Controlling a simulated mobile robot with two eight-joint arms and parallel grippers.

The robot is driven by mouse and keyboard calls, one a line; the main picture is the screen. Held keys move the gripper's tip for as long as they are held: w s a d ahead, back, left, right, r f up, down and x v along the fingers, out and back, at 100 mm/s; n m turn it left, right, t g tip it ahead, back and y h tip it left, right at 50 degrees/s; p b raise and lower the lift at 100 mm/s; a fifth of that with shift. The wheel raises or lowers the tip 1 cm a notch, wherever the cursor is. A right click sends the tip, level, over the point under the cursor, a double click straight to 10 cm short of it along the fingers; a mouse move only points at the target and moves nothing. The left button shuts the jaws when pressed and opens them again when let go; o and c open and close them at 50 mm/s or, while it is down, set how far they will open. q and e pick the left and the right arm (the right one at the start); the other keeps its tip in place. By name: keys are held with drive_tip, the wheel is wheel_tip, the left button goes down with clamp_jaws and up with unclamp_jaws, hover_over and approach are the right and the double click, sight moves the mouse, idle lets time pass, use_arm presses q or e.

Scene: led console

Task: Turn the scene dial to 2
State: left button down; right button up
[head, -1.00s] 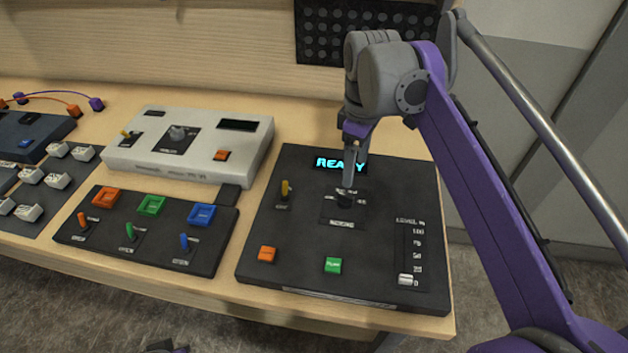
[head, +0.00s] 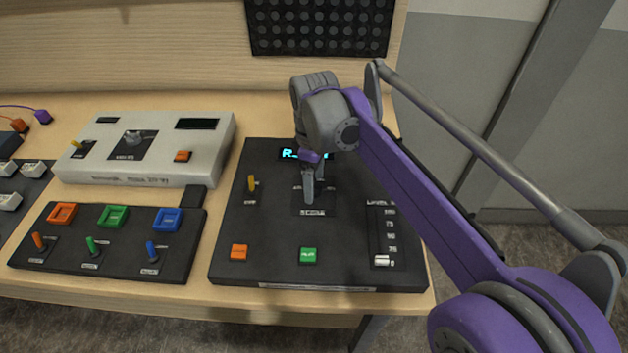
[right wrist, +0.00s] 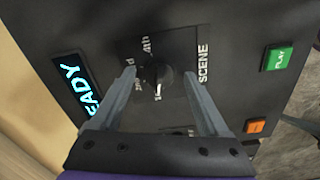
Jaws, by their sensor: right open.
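The scene dial (right wrist: 157,75) is a small black knob on a dark plate marked SCENE. In the right wrist view it lies between the two fingertips of my right gripper (right wrist: 160,85), which is open with a finger on either side. A white "1" shows beside the knob, and other position marks are partly hidden by the finger. In the head view my right gripper (head: 308,198) points down over the black console (head: 260,225) and hides the dial. The display (head: 290,154) shows cyan letters; the right wrist view reads "EADY" on it (right wrist: 76,92). My left gripper is not in view.
The console also has a yellow switch (head: 252,184), an orange button (head: 239,252), a green PLAY button (head: 308,255) and a level slider (head: 382,260). A white console (head: 200,150) and a black switch panel (head: 120,262) stand to the left.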

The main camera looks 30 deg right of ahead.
drive_tip(key=shift+c, duration=0.2)
clamp_jaws()
drive_tip(key=shift+m, duration=0.3)
drive_tip(key=m+p, duration=0.2)
drive_tip(key=m, duration=0.1)
drive_tip(key=shift+m, duration=0.4)
drive_tip(key=m+p, duration=0.1)
drive_tip(key=m, duration=0.4)
drive_tip(key=shift+m, duration=0.3)
idle(0.4)
drive_tip(key=shift+o, duration=0.2)
unclamp_jaws()
